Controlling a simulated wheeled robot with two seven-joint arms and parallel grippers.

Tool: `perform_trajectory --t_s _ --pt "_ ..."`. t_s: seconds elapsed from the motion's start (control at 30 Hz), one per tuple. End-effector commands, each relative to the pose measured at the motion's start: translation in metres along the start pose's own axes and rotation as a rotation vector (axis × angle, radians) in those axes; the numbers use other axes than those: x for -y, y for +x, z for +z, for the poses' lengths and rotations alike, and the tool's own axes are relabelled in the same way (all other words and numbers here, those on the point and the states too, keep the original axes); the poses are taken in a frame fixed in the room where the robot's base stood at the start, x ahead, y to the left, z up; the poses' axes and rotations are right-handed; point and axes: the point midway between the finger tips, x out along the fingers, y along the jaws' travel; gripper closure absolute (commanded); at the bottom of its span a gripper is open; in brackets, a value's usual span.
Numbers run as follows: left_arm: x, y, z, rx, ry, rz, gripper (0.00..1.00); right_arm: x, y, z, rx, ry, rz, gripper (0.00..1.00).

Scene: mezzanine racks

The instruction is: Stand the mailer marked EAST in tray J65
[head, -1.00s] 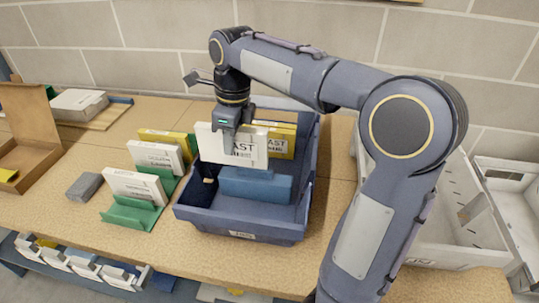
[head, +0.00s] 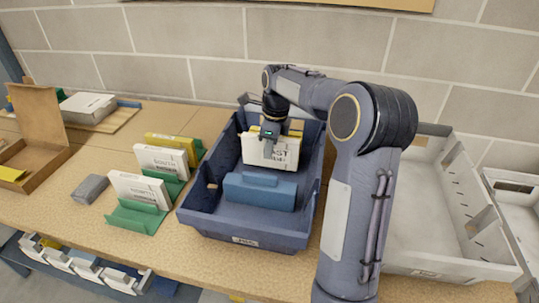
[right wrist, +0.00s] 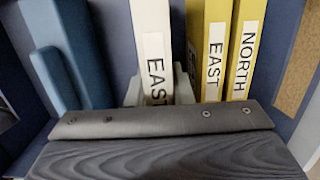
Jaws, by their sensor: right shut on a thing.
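The white mailer marked EAST (head: 285,153) is upright inside the blue tray (head: 203,213). My right gripper (head: 268,151) is shut on it from above. In the right wrist view the mailer (right wrist: 152,35) shows between the fingers, its spine reading EAST. Two yellow mailers, one marked EAST (right wrist: 213,45) and one marked NORTH (right wrist: 244,50), stand beside it; in the head view they are mostly hidden behind it. The tray's front label (head: 244,240) is too small to read. Whether the mailer's lower edge touches the tray floor is hidden. My left gripper is not in view.
A blue block-shaped thing (head: 258,193) lies at the tray's front. Left of the tray, green holders (head: 137,217) bear white mailers marked SOUTH (head: 160,160) and NORTH (head: 138,188) and a yellow one (head: 172,145). A grey block (head: 90,189) lies further left. White bins (head: 430,262) stand right.

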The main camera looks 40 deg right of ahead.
Motion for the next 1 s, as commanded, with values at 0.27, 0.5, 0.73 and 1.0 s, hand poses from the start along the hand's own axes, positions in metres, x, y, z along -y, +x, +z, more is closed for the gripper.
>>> perform_trajectory --t_s 0.27,0.5,0.73,1.0 --pt "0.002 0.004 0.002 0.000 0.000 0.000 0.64 -0.002 0.028 -0.003 0.000 0.000 0.001 1.00" --pt "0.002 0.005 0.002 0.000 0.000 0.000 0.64 -0.002 0.030 -0.003 0.000 0.000 0.001 1.00" --pt "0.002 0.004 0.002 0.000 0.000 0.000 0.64 -0.002 0.031 -0.004 0.000 0.000 0.002 0.58" --pt "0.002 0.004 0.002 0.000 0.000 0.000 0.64 -0.002 0.030 -0.003 0.000 0.000 0.001 0.58"
